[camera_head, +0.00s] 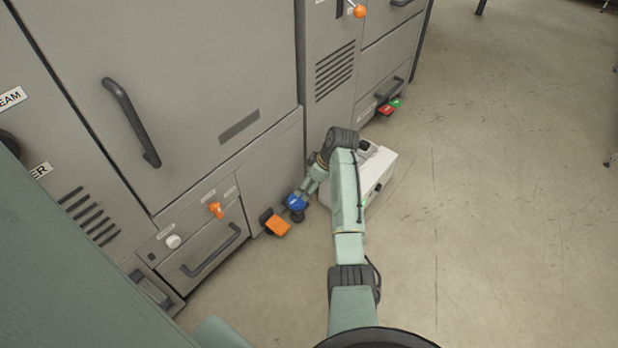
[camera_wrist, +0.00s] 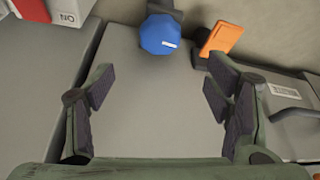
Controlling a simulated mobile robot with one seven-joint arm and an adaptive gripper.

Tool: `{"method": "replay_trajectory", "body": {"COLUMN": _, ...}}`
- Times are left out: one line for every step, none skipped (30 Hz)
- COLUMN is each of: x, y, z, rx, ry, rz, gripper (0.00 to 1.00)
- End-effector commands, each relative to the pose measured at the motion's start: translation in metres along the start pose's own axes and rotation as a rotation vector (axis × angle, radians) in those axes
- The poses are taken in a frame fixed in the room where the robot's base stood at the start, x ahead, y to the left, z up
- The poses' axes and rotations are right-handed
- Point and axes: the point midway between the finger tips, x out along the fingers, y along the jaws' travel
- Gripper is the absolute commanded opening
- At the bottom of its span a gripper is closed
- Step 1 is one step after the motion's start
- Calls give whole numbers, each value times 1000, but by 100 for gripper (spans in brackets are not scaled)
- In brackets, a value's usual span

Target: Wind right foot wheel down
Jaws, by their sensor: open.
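A blue faceted foot wheel (camera_head: 296,202) with a small white mark sits low at the base of the grey machine. It also shows at the top middle of the wrist view (camera_wrist: 161,34). It is the only such wheel I see. My gripper (camera_head: 308,188) is low beside the wheel in the head view. In the wrist view my gripper (camera_wrist: 158,87) has its fingers wide apart with nothing between them. The wheel lies beyond the fingertips, roughly centred between them and apart from them. A dark mount shows behind the wheel.
An orange pedal (camera_head: 276,226) stands close beside the wheel, and also shows in the wrist view (camera_wrist: 222,40). A white box (camera_head: 377,172) stands on the floor beside my arm. Red and green pedals (camera_head: 388,108) lie farther back. The floor at right is clear.

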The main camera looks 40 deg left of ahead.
Motion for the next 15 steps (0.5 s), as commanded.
{"method": "replay_trajectory", "body": {"x": 9, "y": -2, "z": 1, "rx": -10, "ry": -2, "rz": -10, "gripper": 73}}
{"method": "replay_trajectory", "body": {"x": 11, "y": -4, "z": 1, "rx": -14, "ry": -4, "rz": -15, "gripper": 73}}
{"method": "replay_trajectory", "body": {"x": 13, "y": -4, "z": 1, "rx": -17, "ry": -4, "rz": -19, "gripper": 73}}
{"method": "replay_trajectory", "body": {"x": 15, "y": -5, "z": 1, "rx": -18, "ry": -5, "rz": -20, "gripper": 73}}
{"method": "replay_trajectory", "body": {"x": 18, "y": -5, "z": 1, "rx": -18, "ry": -5, "rz": -21, "gripper": 73}}
{"method": "replay_trajectory", "body": {"x": 22, "y": -5, "z": 1, "rx": -18, "ry": -5, "rz": -21, "gripper": 73}}
{"method": "replay_trajectory", "body": {"x": 25, "y": -5, "z": 1, "rx": -18, "ry": -5, "rz": -21, "gripper": 73}}
{"method": "replay_trajectory", "body": {"x": 30, "y": -5, "z": 2, "rx": -17, "ry": -5, "rz": -21, "gripper": 73}}
{"method": "replay_trajectory", "body": {"x": 37, "y": -5, "z": 2, "rx": -17, "ry": -5, "rz": -21, "gripper": 73}}
{"method": "replay_trajectory", "body": {"x": 43, "y": -6, "z": 2, "rx": -16, "ry": -6, "rz": -21, "gripper": 73}}
{"method": "replay_trajectory", "body": {"x": 49, "y": -6, "z": 2, "rx": -16, "ry": -5, "rz": -21, "gripper": 73}}
{"method": "replay_trajectory", "body": {"x": 58, "y": -6, "z": 2, "rx": -17, "ry": -5, "rz": -21, "gripper": 73}}
{"method": "replay_trajectory", "body": {"x": 64, "y": -6, "z": 2, "rx": -17, "ry": -6, "rz": -21, "gripper": 73}}
{"method": "replay_trajectory", "body": {"x": 69, "y": -6, "z": 2, "rx": -17, "ry": -5, "rz": -20, "gripper": 73}}
{"method": "replay_trajectory", "body": {"x": 77, "y": -6, "z": 2, "rx": -16, "ry": -6, "rz": -20, "gripper": 73}}
